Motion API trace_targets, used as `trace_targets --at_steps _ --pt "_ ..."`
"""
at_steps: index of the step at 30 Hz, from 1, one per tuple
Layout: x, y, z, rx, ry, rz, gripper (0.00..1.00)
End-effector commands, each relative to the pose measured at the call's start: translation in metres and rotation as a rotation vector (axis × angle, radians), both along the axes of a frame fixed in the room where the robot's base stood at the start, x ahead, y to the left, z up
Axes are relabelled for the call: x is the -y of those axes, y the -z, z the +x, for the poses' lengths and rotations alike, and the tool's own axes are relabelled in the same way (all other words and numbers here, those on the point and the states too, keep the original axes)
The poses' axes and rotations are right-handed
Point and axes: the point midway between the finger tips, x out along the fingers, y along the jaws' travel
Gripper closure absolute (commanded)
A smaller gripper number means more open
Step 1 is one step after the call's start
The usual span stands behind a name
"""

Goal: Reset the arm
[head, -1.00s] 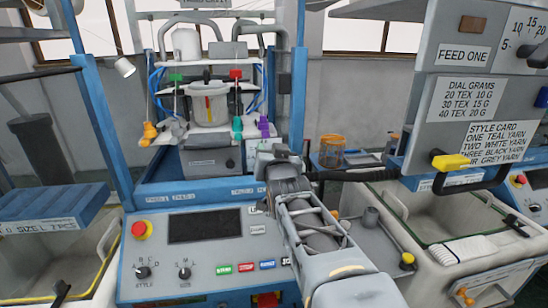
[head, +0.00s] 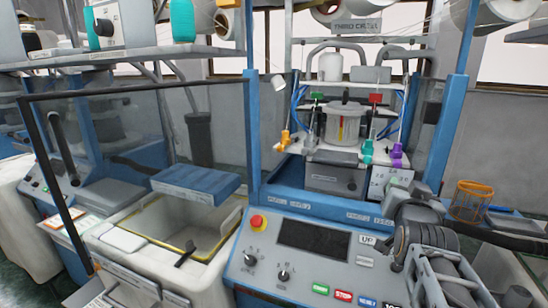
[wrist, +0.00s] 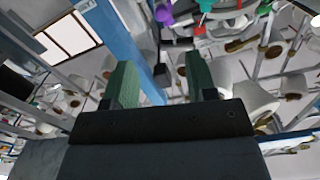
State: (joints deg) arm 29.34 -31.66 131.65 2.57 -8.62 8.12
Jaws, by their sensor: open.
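My arm (head: 428,250) rises at the lower right of the head view, beside the right end of the blue control panel of a knitting machine. Its far end reaches up near a small grey box on the machine. My gripper (wrist: 160,82) shows in the wrist view with two green fingers set wide apart. Nothing is between the fingers. The wrist camera looks up past them at cones, rails and a blue post. The fingers cannot be made out in the head view.
The panel has a dark screen (head: 313,239), a red stop button (head: 258,223) and two knobs. An orange wire basket (head: 470,200) is at the right. Blue posts flank the machine.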

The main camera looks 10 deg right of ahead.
Motion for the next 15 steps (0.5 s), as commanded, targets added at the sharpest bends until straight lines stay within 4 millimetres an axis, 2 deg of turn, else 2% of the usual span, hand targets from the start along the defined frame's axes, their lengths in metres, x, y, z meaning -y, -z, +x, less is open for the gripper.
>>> trace_targets --at_steps 2,5,8,9,12,15 --pt "-0.001 0.017 0.000 -0.083 -0.005 0.028 0.48" --pt "-0.007 0.061 -0.007 -0.281 -0.022 0.099 0.48" --pt "-0.036 0.115 -0.018 -0.535 -0.100 0.180 0.48" --pt "-0.052 0.135 -0.024 -0.639 -0.142 0.207 0.48" --pt "-0.094 0.178 -0.046 -0.887 -0.261 0.250 0.48" --pt "-0.133 0.208 -0.071 -1.094 -0.380 0.255 0.48"
